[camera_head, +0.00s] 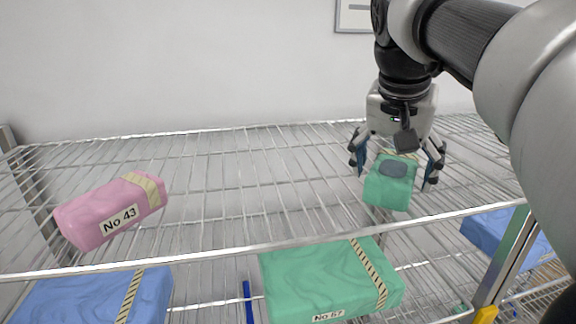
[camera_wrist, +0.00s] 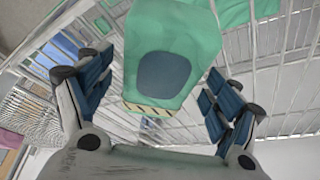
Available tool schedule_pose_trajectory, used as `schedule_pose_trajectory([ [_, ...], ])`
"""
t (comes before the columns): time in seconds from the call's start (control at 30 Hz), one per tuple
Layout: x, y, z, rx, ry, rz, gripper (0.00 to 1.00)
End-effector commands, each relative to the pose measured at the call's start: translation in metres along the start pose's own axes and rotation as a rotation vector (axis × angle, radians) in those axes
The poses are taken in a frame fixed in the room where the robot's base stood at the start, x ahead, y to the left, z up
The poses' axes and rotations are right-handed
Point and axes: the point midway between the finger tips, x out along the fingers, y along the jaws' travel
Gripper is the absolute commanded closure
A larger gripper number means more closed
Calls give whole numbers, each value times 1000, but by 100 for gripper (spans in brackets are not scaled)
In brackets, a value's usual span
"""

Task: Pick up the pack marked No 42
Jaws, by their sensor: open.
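A small green pack (camera_head: 386,192) with a dark oval patch lies on the upper wire shelf, below my gripper (camera_head: 396,178). It also shows in the wrist view (camera_wrist: 198,42), where a striped band crosses its near end. No number on it can be read, and I see no label reading No 42 in either view. My gripper is open and points down. Its blue-padded fingers (camera_wrist: 160,92) stand on either side of the green pack, with visible gaps. I cannot tell how far down beside it the fingertips reach.
A pink pack (camera_head: 108,212) marked No 43 lies at the left of the upper wire shelf (camera_head: 240,190). On the lower level are a larger green pack (camera_head: 310,275), apparently No 67, and blue packs (camera_head: 65,300) (camera_head: 490,235). The shelf's middle is clear; a front rail (camera_head: 240,255) crosses it.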

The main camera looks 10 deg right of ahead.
Motion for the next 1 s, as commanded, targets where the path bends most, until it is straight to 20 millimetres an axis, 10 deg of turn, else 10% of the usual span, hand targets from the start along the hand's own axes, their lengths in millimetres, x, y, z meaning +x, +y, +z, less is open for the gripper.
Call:
schedule_pose_trajectory([
  [0.37,14,0,0,0,0,-1,17],
  [1.0,13,0,0,0,0,0,59],
])
